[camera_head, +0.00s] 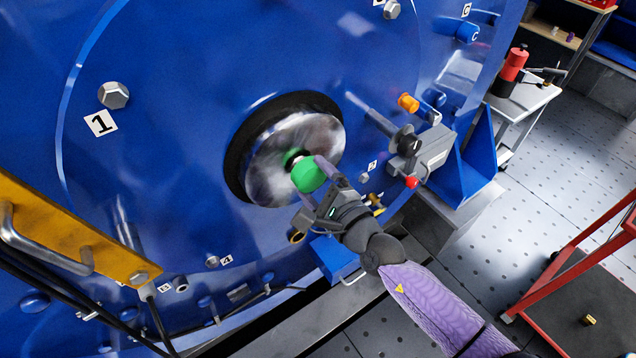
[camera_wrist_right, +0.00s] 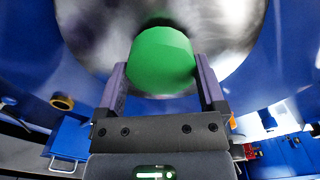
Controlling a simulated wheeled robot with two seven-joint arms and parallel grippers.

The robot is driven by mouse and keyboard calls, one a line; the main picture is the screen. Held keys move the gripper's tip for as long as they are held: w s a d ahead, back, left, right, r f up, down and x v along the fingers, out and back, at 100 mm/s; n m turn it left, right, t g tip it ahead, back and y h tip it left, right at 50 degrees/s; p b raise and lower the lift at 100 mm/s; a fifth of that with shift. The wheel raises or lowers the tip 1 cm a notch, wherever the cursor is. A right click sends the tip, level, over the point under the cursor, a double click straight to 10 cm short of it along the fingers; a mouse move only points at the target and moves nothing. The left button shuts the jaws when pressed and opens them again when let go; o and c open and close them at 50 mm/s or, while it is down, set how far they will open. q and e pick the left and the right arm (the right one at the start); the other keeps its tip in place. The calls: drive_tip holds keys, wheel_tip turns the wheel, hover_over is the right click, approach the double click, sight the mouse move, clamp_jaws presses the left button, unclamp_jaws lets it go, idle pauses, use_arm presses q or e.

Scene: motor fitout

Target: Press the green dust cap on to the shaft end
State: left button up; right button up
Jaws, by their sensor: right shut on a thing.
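The green dust cap (camera_head: 308,175) is at the middle of the round metal shaft face (camera_head: 270,165), which sits in a black ring on the big blue motor. My right gripper (camera_head: 314,180) is shut on the cap. In the right wrist view the cap (camera_wrist_right: 160,60) sits between the two purple fingers of the right gripper (camera_wrist_right: 161,82), in front of the metal face (camera_wrist_right: 230,30). A dark shaft end (camera_head: 295,158) shows just behind the cap. I cannot tell whether the cap is fully seated on it. My left gripper is not in view.
A yellow bar with a grey handle (camera_head: 70,235) is at the lower left. A grey device with a red knob (camera_head: 425,150) stands right of the shaft. A blue box (camera_head: 335,258) is below my gripper. A red cart (camera_head: 580,270) stands on the floor at right.

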drive_tip(key=shift+w+a, duration=0.1)
drive_tip(key=shift+w, duration=0.1)
drive_tip(key=o, duration=0.9)
drive_tip(key=shift+s+d, duration=0.25)
drive_tip(key=shift+s, duration=0.1)
drive_tip(key=p+v, duration=0.1)
drive_tip(key=v, duration=0.8)
drive_tip(key=shift+f, duration=0.1)
